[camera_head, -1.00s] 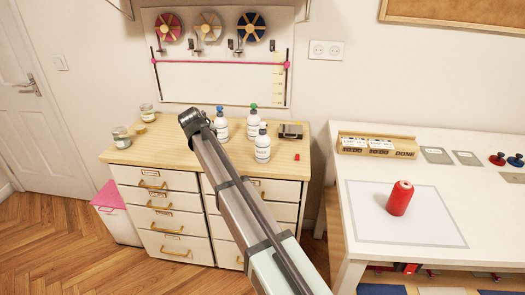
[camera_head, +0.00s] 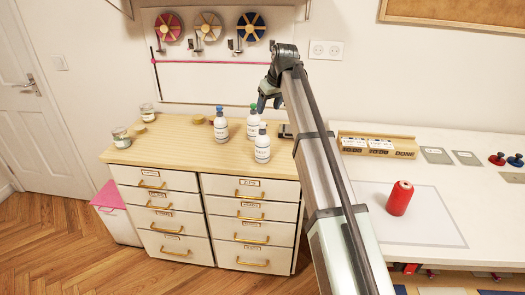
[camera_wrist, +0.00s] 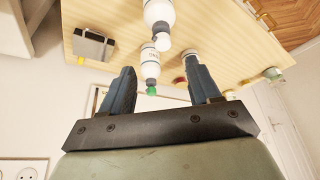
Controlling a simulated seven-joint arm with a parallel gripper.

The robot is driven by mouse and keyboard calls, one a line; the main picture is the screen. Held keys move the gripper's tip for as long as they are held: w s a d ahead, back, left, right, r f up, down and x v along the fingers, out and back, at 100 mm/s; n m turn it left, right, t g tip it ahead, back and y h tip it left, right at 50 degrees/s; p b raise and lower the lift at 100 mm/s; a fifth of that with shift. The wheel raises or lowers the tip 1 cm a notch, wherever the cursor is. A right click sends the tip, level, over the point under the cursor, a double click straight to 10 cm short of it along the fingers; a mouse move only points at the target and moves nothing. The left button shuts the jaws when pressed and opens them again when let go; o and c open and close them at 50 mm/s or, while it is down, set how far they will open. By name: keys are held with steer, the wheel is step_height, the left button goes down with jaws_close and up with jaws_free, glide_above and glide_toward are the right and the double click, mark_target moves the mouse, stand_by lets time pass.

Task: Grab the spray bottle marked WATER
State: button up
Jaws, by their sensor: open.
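My gripper (camera_head: 269,104) is open above the back of the cabinet, close to the green-topped bottle in the picture. In the wrist view, upside down, the green-topped bottle (camera_wrist: 150,66) shows between my fingers (camera_wrist: 162,80), and the white-topped bottle (camera_wrist: 158,14) lies beyond. The right finger partly covers another bottle.
Jars (camera_head: 121,137) stand at the cabinet's left. A dark-topped box (camera_wrist: 93,43) is partly hidden by my arm in the head view. The cabinet's front left is clear.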

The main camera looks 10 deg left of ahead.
mark_target(263, 123)
steer(key=x, duration=0.6)
steer(key=shift+a+f, duration=0.1)
steer(key=shift+f, duration=0.05)
steer(key=shift+x, duration=2.7)
steer(key=shift+s, duration=0.2)
steer(key=shift+c, duration=0.2)
jaws_close()
